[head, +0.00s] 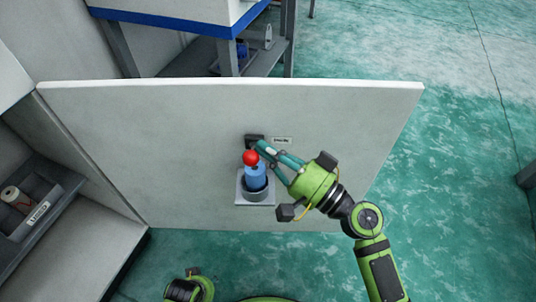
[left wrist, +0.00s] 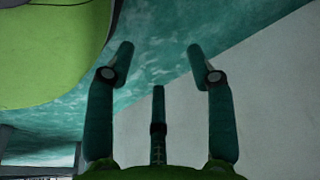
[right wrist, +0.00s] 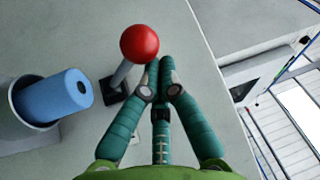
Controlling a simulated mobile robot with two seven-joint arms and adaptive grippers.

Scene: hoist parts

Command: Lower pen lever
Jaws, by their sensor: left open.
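The lever has a red ball knob (head: 250,157) on a short grey stem, with a dark base (head: 253,139) on the upright pale panel. In the right wrist view the red knob (right wrist: 139,43) stands just left of my fingertips, and its stem slants to the base. My right gripper (head: 262,146) is at the lever's right side in the head view. In the right wrist view its fingers (right wrist: 160,72) are together with nothing seen between them; whether they touch the lever I cannot tell. My left gripper (left wrist: 159,52) is open and empty, away from the lever.
A blue cylinder (head: 256,177) sits in a grey cup (head: 256,195) on the panel, just below the knob. The pale panel (head: 150,150) fills the middle. A grey shelf (head: 62,200) with a tray and white roll is at left. Green floor (head: 460,170) lies open at right.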

